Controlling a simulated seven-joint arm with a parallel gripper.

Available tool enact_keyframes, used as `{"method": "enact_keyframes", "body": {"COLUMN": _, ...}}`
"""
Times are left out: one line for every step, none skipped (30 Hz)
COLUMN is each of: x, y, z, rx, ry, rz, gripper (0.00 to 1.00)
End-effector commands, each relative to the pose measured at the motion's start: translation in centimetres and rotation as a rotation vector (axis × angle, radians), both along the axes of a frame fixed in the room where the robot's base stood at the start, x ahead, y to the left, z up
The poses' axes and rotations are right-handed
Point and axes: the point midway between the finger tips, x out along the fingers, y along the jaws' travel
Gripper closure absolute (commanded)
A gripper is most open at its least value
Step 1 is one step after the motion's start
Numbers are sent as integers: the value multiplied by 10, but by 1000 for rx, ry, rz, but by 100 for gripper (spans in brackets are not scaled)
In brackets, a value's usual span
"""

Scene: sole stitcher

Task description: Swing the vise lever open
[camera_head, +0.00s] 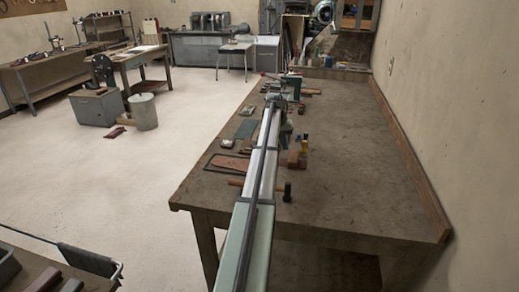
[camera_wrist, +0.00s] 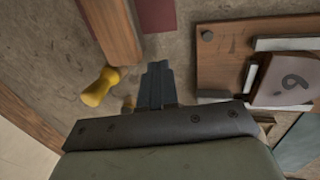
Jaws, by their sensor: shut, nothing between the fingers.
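My gripper shows in the wrist view (camera_wrist: 157,85) with its two dark fingers together and nothing between them. In the head view my arm runs along the bench, and its fingertips are too small to make out. A greenish device (camera_head: 291,82), which may be the vise, stands at the far end of the bench beyond my wrist. I cannot make out its lever. In the wrist view a wooden board (camera_wrist: 221,68) with pale metal bars lies right of my fingers, apart from them.
A yellow-handled tool (camera_wrist: 100,87) and a wooden block (camera_wrist: 110,28) lie left of my fingers. The workbench (camera_head: 365,165) holds several tools and a flat leather piece (camera_head: 230,165) around my arm. Its right side is clear up to the wall ledge.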

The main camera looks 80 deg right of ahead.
Motion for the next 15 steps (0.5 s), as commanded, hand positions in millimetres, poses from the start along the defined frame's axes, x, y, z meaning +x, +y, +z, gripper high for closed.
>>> {"method": "enact_keyframes", "body": {"x": 0, "y": 0, "z": 0, "rx": 0, "ry": 0, "rz": 0, "gripper": 100}}
{"method": "enact_keyframes", "body": {"x": 0, "y": 0, "z": 0, "rx": 0, "ry": 0, "rz": 0, "gripper": 100}}
{"method": "enact_keyframes", "body": {"x": 0, "y": 0, "z": 0, "rx": 0, "ry": 0, "rz": 0, "gripper": 100}}
{"method": "enact_keyframes", "body": {"x": 0, "y": 0, "z": 0, "rx": 0, "ry": 0, "rz": 0, "gripper": 100}}
{"method": "enact_keyframes", "body": {"x": 0, "y": 0, "z": 0, "rx": 0, "ry": 0, "rz": 0, "gripper": 100}}
{"method": "enact_keyframes", "body": {"x": 0, "y": 0, "z": 0, "rx": 0, "ry": 0, "rz": 0, "gripper": 100}}
{"method": "enact_keyframes", "body": {"x": 0, "y": 0, "z": 0, "rx": 0, "ry": 0, "rz": 0, "gripper": 100}}
{"method": "enact_keyframes", "body": {"x": 0, "y": 0, "z": 0, "rx": 0, "ry": 0, "rz": 0, "gripper": 100}}
{"method": "enact_keyframes", "body": {"x": 0, "y": 0, "z": 0, "rx": 0, "ry": 0, "rz": 0, "gripper": 100}}
{"method": "enact_keyframes", "body": {"x": 0, "y": 0, "z": 0, "rx": 0, "ry": 0, "rz": 0, "gripper": 100}}
{"method": "enact_keyframes", "body": {"x": 0, "y": 0, "z": 0, "rx": 0, "ry": 0, "rz": 0, "gripper": 100}}
{"method": "enact_keyframes", "body": {"x": 0, "y": -1, "z": 0, "rx": 0, "ry": 0, "rz": 0, "gripper": 100}}
{"method": "enact_keyframes", "body": {"x": 0, "y": -2, "z": 0, "rx": 0, "ry": 0, "rz": 0, "gripper": 100}}
{"method": "enact_keyframes", "body": {"x": -1, "y": -2, "z": 0, "rx": 0, "ry": 0, "rz": 0, "gripper": 100}}
{"method": "enact_keyframes", "body": {"x": -1, "y": -4, "z": 0, "rx": 0, "ry": 0, "rz": 0, "gripper": 100}}
